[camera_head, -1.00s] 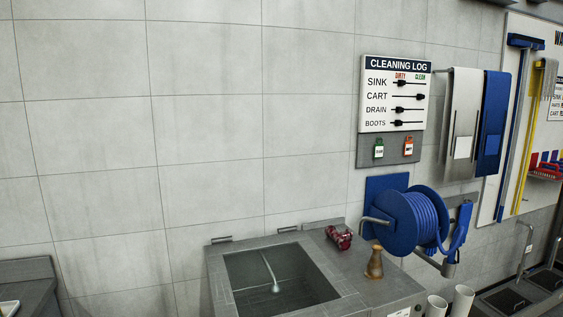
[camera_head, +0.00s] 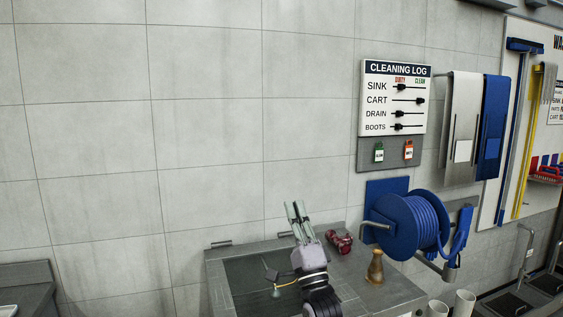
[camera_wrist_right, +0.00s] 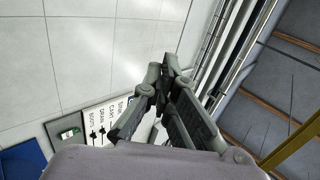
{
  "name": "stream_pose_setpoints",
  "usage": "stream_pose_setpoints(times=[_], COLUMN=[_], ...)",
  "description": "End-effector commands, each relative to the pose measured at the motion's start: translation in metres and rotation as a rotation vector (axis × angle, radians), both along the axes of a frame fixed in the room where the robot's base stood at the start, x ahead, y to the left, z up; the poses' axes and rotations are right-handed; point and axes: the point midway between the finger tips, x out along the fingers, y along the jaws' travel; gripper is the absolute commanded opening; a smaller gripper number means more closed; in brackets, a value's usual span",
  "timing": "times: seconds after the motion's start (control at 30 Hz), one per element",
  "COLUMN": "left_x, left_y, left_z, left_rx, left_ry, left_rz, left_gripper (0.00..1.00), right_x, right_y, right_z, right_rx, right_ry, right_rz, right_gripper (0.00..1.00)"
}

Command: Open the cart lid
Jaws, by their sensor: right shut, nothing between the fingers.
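I cannot make out a cart lid for certain in either view. A grey unit with a recessed basin (camera_head: 240,285) stands at the lower middle of the head view, with small bar handles (camera_head: 221,244) along its back edge. My right gripper (camera_head: 295,206) points upward in front of the basin's right part, its fingers together and empty. In the right wrist view my fingers (camera_wrist_right: 163,72) meet near the middle with nothing between them. My left gripper is in neither view.
A red object (camera_head: 340,241) and a brown bottle-shaped item (camera_head: 375,267) stand on the unit's right side. A blue hose reel (camera_head: 408,225) hangs on the wall close by, below the cleaning log board (camera_head: 393,97). The wall above the basin is bare.

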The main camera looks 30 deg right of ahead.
Motion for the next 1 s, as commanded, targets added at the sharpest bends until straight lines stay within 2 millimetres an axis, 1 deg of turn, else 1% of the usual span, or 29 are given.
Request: stream_pose_setpoints(times=[0.17,0.43,0.6,0.7,0.8,1.0], left_x=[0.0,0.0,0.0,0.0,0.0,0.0], left_y=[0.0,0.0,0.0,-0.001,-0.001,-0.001], left_z=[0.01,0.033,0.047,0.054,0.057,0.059], left_rx=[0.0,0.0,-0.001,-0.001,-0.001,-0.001], left_ry=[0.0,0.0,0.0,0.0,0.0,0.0], left_rz=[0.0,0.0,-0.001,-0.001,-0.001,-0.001], left_gripper=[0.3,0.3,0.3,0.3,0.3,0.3], right_x=[0.011,0.05,0.073,0.083,0.089,0.094], right_y=[-0.004,-0.013,-0.018,-0.02,-0.022,-0.023], right_z=[0.019,0.061,0.084,0.093,0.098,0.101], right_rx=[0.003,0.003,0.003,0.001,0.002,0.002], right_ry=[-0.011,-0.01,-0.007,-0.006,-0.006,-0.006], right_rz=[0.003,0.001,0.001,0.001,0.001,0.001], right_gripper=[0.0,0.0,0.0,0.0,0.0,0.0])
